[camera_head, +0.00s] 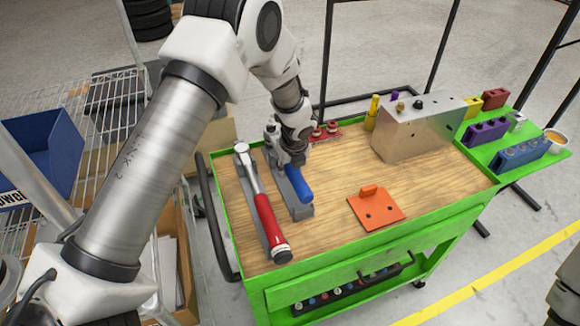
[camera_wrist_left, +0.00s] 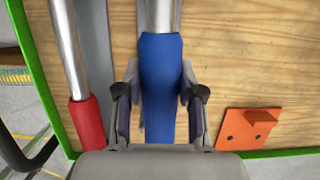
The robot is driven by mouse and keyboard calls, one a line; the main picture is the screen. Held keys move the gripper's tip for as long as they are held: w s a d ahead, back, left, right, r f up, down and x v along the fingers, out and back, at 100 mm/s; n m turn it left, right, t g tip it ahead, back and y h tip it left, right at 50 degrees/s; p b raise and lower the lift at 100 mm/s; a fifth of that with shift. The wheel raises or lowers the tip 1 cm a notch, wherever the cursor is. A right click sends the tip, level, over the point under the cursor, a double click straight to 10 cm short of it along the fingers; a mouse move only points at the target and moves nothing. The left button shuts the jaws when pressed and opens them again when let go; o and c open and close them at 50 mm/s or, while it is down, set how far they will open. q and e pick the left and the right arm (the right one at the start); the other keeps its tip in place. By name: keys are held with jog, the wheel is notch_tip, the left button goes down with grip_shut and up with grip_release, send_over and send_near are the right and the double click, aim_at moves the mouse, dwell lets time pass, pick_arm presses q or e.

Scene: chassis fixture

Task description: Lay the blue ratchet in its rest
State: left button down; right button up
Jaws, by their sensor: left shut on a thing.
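The blue ratchet has a blue handle (camera_head: 298,184) and a silver shaft; its handle also shows in the left wrist view (camera_wrist_left: 161,80). My left gripper (camera_head: 294,160) is shut on this handle, with one finger on each side. A grey rest (camera_head: 302,212) lies on the cart top under and beside the blue handle in the head view. In the wrist view a grey strip (camera_wrist_left: 96,45) runs left of the blue handle. I cannot tell whether the ratchet touches the rest. The ratchet's head is partly hidden by my gripper.
A red-handled ratchet (camera_head: 268,222) lies just left of the grey rest. An orange plate (camera_head: 376,209) lies to the right, with a metal box (camera_head: 414,127) behind it. The green cart's wooden top (camera_head: 335,235) is bare between the rest and the plate.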

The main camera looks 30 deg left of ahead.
pick_arm(q)
jog(key=shift+s+r+h+p, duration=0.1)
jog(key=shift+r+h+p, duration=0.2)
jog(key=shift+r+p, duration=0.1)
jog(key=shift+s+d, duration=0.1)
jog(key=shift+f, duration=0.1)
jog(key=shift+p, duration=0.35)
jog(key=shift+f, duration=0.15)
jog(key=shift+f+b, duration=1)
jog(key=shift+f, duration=0.15)
jog(key=shift+f, duration=0.25)
